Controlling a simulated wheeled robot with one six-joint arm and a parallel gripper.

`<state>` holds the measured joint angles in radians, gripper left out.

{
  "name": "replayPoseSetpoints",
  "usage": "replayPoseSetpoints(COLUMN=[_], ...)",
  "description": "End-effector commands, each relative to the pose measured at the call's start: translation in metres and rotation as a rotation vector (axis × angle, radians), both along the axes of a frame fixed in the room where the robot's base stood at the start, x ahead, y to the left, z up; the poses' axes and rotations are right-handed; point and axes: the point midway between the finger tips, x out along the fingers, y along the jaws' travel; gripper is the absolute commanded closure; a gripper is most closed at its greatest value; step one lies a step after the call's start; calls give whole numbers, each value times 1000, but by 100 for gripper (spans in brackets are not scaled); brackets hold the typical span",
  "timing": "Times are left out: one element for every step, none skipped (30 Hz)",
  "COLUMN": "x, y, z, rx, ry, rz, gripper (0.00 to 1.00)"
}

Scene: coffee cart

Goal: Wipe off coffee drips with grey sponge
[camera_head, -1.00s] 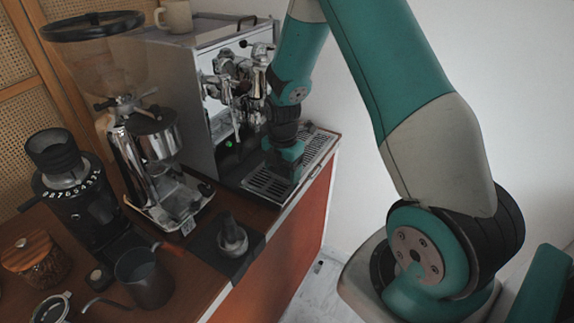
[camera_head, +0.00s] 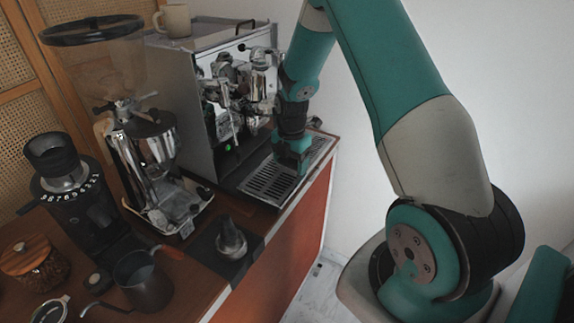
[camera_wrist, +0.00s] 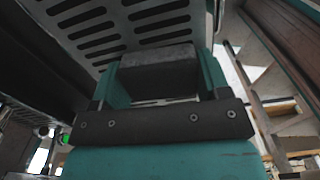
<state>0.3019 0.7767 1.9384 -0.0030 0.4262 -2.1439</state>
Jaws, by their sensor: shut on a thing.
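My gripper (camera_head: 291,165) is over the right part of the espresso machine's slotted drip tray (camera_head: 268,184). In the wrist view my gripper (camera_wrist: 158,80) is shut on the grey sponge (camera_wrist: 157,70), a dark block between the two teal fingers. The drip tray (camera_wrist: 88,43) lies just beyond the sponge there, with its slots showing. I cannot tell whether the sponge touches the tray. In the head view the sponge is hidden by the gripper. I cannot make out coffee drips in either view.
The espresso machine (camera_head: 180,95) stands behind the tray with a mug (camera_head: 177,20) on top. A grinder (camera_head: 150,150), a black mat with a tamper (camera_head: 231,238), and a dark kettle (camera_head: 143,280) stand to the left. The counter's front edge is close to the tray.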

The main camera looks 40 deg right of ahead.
Motion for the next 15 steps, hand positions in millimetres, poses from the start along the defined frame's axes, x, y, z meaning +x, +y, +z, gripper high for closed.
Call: replayPoseSetpoints(x=[1, 2, 3, 4, 5, 6, 7, 8, 8, 9, 9, 9, 9, 9, 8], y=[-8, -11, -14, -17, -19, -22, -23, -24, -25, -25, -25, -25, -24, -23, -21], z=[-3, -3, -3, -2, -2, -2, -1, -1, 1, 2, 3, 2, 2, 3, 3], rx=[-8, -8, -8, -8, -8, -8, -8, -8, -9, -9, -8, -8, -8, -8, -8], ry=[1, 1, 1, 1, 1, 1, 0, -1, -2, -2, -3, -3, -4, -4, -4], rz=[-8, -9, -10, -9, -9, -8, -8, -8, -8, -8, -7, -7, -6, -6, -5], gripper=[56, 56, 56, 56, 56, 56, 56, 56, 56, 56, 56, 56, 56, 56, 56])
